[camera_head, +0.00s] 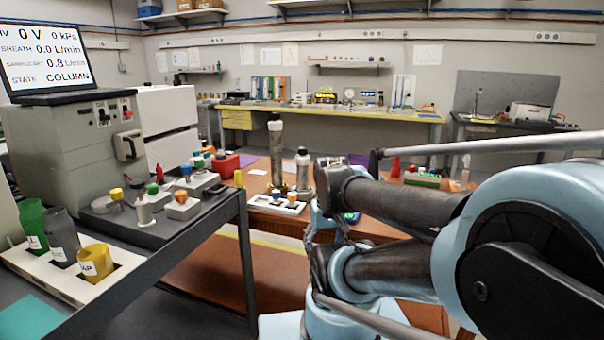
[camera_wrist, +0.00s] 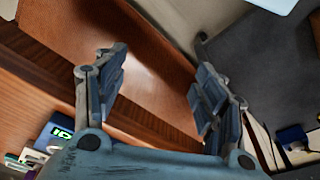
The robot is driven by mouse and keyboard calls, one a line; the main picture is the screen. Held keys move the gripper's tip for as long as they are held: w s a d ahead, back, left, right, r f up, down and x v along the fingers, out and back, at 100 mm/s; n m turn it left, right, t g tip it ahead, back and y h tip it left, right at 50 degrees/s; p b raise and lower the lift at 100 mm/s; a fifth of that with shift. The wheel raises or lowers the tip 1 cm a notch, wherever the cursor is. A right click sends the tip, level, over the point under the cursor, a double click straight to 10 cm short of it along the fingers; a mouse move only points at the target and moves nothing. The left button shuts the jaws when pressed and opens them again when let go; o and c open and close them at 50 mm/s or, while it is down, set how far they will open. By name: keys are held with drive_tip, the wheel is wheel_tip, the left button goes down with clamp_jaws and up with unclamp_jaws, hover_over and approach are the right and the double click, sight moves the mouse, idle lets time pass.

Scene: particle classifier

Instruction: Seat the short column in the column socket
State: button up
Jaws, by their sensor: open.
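Two upright columns stand on the wooden table in the head view. The short column (camera_head: 303,174) is grey with a dark cap and stands just right of a taller column (camera_head: 276,155). I cannot pick out the column socket for certain; small fittings, including a metal post (camera_head: 144,210), sit on the dark bench by the instrument.
The instrument (camera_head: 65,140) carries a screen (camera_head: 48,62) reading STATE COLUMN. A tray with coloured cups (camera_head: 97,262) lies at the bench's near end. A white plate with knobs (camera_head: 262,206) lies before the columns. In the wrist view, a small green display (camera_wrist: 62,132) is lower left.

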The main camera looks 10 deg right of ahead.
drive_tip(key=shift+o, duration=0.6)
wheel_tip(320, 180, up, 30)
drive_tip(key=r+n+g, duration=0.1)
drive_tip(key=n+g, duration=0.1)
drive_tip(key=n, duration=1.8)
hover_over(302, 160)
drive_tip(key=w, duration=0.3)
drive_tip(key=f, duration=1.7)
drive_tip(key=shift+s+d, duration=0.15)
drive_tip(key=shift+d, duration=0.15)
drive_tip(key=shift+c, duration=0.3)
clamp_jaws()
